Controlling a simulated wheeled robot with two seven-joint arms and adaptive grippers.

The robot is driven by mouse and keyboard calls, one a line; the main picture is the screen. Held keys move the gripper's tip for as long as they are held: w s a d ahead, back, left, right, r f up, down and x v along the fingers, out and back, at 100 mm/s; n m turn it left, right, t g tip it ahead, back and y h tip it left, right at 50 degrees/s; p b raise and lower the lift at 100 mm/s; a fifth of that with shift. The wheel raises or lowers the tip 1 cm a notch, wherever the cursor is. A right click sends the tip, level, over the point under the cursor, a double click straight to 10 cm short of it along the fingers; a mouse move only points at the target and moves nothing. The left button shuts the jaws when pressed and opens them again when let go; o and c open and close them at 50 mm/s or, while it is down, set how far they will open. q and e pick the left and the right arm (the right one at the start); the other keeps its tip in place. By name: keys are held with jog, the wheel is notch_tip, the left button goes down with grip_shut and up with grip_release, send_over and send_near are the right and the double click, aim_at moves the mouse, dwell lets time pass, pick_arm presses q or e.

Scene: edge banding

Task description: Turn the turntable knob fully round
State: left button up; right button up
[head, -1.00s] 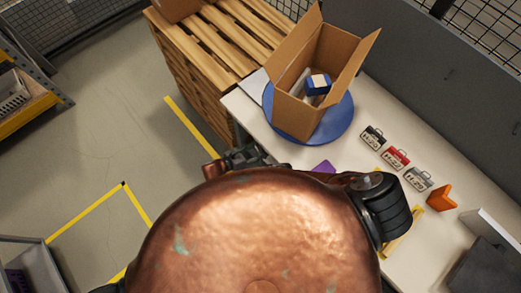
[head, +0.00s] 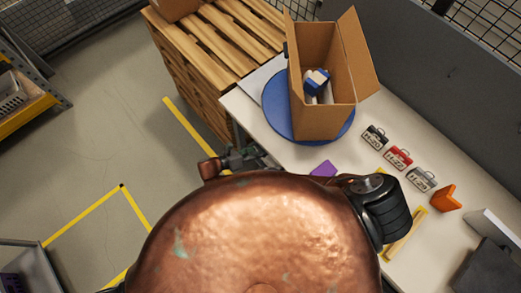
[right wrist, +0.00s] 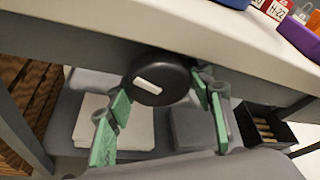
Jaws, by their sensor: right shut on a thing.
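The blue turntable (head: 276,112) lies on the pale workbench (head: 262,128) and carries an open cardboard box (head: 325,122). The knob (right wrist: 172,92) is round and black with a white mark on its face. It sits under the bench's front edge in the right wrist view. My right gripper (right wrist: 163,98) has green fingers on both sides of the knob and is shut on it. The knob is hidden in the head view.
Black, red and grey label tags (head: 397,157) lie right of the turntable. A purple piece (head: 323,169) and an orange piece (head: 446,198) lie on the bench. A wooden pallet stack (head: 200,65) stands close to its left end. A blue-and-white item (head: 317,82) is inside the box.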

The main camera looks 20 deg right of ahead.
jog(key=o, duration=1.2)
jog(key=shift+c, duration=0.2)
